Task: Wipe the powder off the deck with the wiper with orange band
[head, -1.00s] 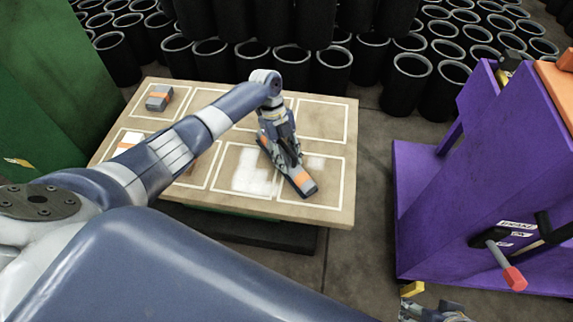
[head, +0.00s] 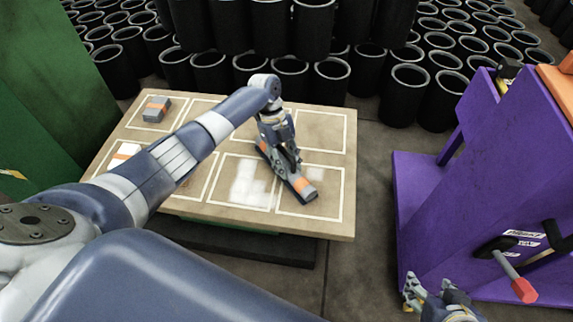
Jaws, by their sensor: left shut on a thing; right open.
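The deck (head: 330,224) is a light wooden board with white-outlined rectangles. White powder (head: 246,186) lies as a patch in a front middle rectangle, with a fainter patch (head: 315,173) in the front right one. The wiper with orange band (head: 304,189) is a long grey bar, lying slanted low over or on the deck between these patches; contact is hard to tell. My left gripper (head: 284,166) is shut on its middle and hides part of it. My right gripper (head: 424,297) is open and empty at the bottom right, away from the deck.
A grey block with an orange band (head: 156,109) sits at the deck's back left. A white and orange item (head: 124,153) is partly behind my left arm. Black cylinders (head: 330,82) crowd behind the deck. A purple stand (head: 460,195) with a red-tipped lever is at right.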

